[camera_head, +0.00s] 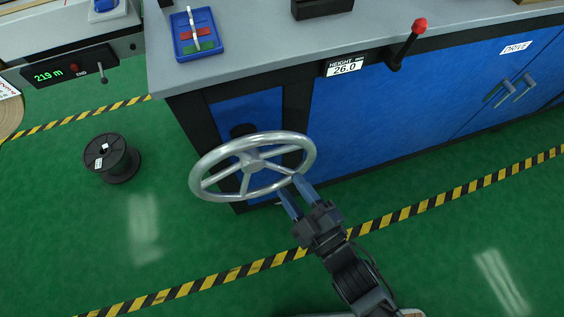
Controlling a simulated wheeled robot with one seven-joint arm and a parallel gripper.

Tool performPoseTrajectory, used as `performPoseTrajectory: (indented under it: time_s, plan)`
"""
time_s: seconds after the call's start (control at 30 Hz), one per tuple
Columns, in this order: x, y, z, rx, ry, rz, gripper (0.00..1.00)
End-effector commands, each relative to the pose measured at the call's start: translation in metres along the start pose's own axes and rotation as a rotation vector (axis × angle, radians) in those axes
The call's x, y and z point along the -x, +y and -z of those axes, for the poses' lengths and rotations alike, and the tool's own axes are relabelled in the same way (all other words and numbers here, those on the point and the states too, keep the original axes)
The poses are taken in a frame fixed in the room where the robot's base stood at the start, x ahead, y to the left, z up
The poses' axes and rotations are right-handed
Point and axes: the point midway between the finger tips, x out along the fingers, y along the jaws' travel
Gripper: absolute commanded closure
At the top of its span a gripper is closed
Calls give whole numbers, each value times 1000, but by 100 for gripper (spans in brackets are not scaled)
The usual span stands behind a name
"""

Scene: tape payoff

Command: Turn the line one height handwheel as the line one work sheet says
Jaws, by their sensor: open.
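The height handwheel (212,157) is a silver spoked wheel on the front of the blue and black cabinet (400,105). The height display (346,68) above it on the cabinet's top edge reads 26.0. My gripper (292,193) is open at the wheel's lower right rim, with its blue fingers pointing up at the rim. One finger overlaps the rim in the picture; I cannot tell whether it touches. No line one work sheet can be made out in this view.
A lever with a red knob (419,26) sticks out right of the display. A blue tray (197,34) lies on the grey top. A black spool (112,158) stands on the green floor at left. A counter box (70,70) reads 219 m. Yellow-black tape (400,207) crosses the floor.

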Motion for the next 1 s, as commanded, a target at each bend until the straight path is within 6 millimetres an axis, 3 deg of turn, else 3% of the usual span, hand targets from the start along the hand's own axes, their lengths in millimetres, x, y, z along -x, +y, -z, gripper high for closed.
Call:
performPoseTrajectory:
  time_s: [0.4, 0.8, 1.0]
  plan:
    - [-58, 0, 0, -2, 0, -1, 58]
    - [-66, 0, 0, -2, -1, -1, 58]
    - [-66, 0, 0, -3, -1, -1, 77]
